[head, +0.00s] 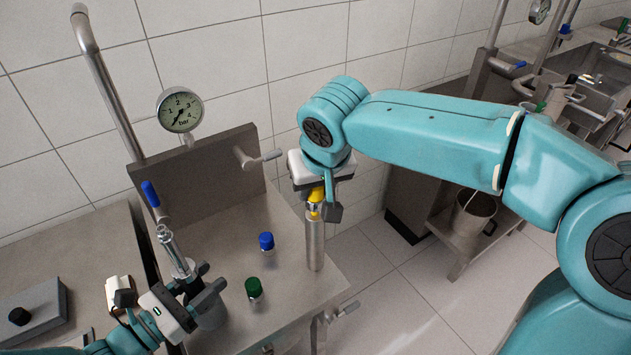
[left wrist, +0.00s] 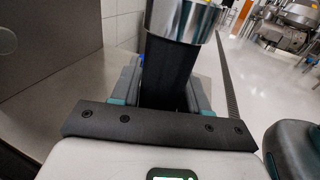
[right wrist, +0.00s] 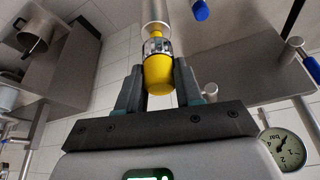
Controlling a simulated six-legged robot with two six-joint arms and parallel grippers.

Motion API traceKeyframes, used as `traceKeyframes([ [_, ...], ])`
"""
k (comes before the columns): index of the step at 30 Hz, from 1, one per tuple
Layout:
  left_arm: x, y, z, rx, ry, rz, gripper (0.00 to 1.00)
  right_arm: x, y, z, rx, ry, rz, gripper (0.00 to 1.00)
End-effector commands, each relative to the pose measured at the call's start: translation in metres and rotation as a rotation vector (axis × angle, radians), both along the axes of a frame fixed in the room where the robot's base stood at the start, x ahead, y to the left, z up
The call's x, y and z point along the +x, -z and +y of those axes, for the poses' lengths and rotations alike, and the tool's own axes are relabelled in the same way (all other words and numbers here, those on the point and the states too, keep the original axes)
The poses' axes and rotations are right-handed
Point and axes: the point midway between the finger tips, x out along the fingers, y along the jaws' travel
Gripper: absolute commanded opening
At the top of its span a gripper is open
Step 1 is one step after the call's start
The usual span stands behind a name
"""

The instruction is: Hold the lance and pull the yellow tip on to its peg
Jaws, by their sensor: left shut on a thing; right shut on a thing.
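The lance (head: 175,257), a slim metal piece, stands above my left gripper (head: 200,292) at the left of the steel table. My left gripper is shut on its dark grip (left wrist: 172,72), which has a shiny metal part (left wrist: 185,18) above it in the left wrist view. My right gripper (head: 318,192) is shut on the yellow tip (right wrist: 158,73). A metal collar (right wrist: 156,46) sits at the tip's end, in line with an upright steel cylinder (head: 314,245) below it. I cannot tell whether the tip is seated on this cylinder.
A blue cap (head: 266,241) and a green cap (head: 254,288) stand on the table (head: 300,290) between my grippers. A pressure gauge (head: 180,110) and a blue-handled valve (head: 150,193) are behind. A bucket (head: 473,215) stands on a low shelf at the right.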

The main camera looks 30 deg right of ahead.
Motion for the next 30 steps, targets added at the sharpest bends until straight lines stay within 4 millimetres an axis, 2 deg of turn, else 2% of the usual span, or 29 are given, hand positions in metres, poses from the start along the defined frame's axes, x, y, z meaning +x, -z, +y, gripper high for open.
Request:
traceKeyframes([
  [16,-0.001,0.004,0.000,0.006,0.001,0.007,0.00,0.000,0.006,0.000,-0.001,0.000,0.000,0.00],
  [26,-0.001,0.004,0.000,0.006,0.001,0.007,0.00,0.000,0.022,-0.001,-0.002,0.001,0.000,0.00],
  [27,-0.001,0.004,0.000,0.006,0.001,0.007,0.00,0.000,0.021,-0.001,-0.002,0.001,0.000,0.49],
  [29,-0.001,0.004,0.000,0.006,0.001,0.007,0.00,0.000,0.021,-0.001,-0.002,0.001,0.000,0.66],
  [30,-0.001,0.004,0.000,0.006,0.001,0.007,0.00,0.000,0.021,0.000,-0.002,0.001,0.000,0.66],
])
